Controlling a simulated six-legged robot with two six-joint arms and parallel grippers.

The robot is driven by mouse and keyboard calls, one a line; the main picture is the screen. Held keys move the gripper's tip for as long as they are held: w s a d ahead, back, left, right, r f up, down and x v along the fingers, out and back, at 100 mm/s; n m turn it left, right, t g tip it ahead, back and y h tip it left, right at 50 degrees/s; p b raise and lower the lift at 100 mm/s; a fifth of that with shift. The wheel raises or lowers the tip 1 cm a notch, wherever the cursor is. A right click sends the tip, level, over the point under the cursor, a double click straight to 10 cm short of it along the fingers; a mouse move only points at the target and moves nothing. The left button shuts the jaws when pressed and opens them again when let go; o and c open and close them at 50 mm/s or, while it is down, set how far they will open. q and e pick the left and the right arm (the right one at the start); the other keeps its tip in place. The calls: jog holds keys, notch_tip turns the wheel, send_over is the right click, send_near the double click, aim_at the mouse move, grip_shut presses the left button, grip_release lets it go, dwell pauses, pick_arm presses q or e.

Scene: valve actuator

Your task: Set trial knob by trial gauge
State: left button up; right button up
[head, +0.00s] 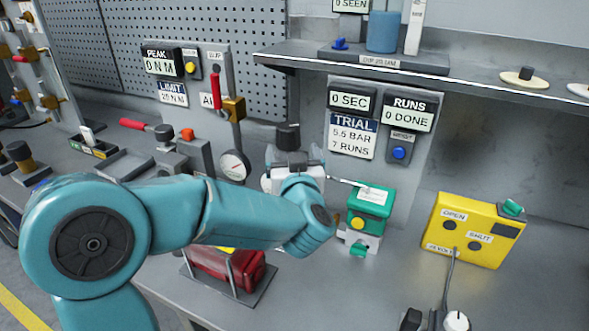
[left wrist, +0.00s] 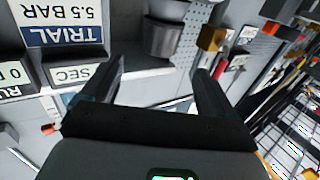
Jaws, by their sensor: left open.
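A dark cylindrical knob (head: 288,137) stands at the wall behind my left gripper. In the left wrist view a dark grey cylinder (left wrist: 166,38), apparently this knob, shows just beyond the fingertips, roughly between them. My left gripper (head: 292,160) is open and empty, its fingers pointing at the knob; whether they touch it I cannot tell. A round white-faced gauge (head: 234,165) stands left of the gripper; its reading is too small to tell. The trial sign (head: 353,136) reads 5.5 BAR, 7 RUNS. My right gripper is not in view.
A green and white actuator (head: 371,210) with a yellow button stands right of my left wrist. A yellow box (head: 470,232) marked OPEN and SHUT is further right. A red-handled lever (head: 215,90) rises left of the knob. A shelf (head: 460,82) overhangs the right side.

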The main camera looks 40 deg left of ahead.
pick_arm(q)
jog(key=v, duration=0.3)
jog(key=shift+s+d, duration=0.25)
jog(key=shift+d, duration=0.05)
dwell(0.4)
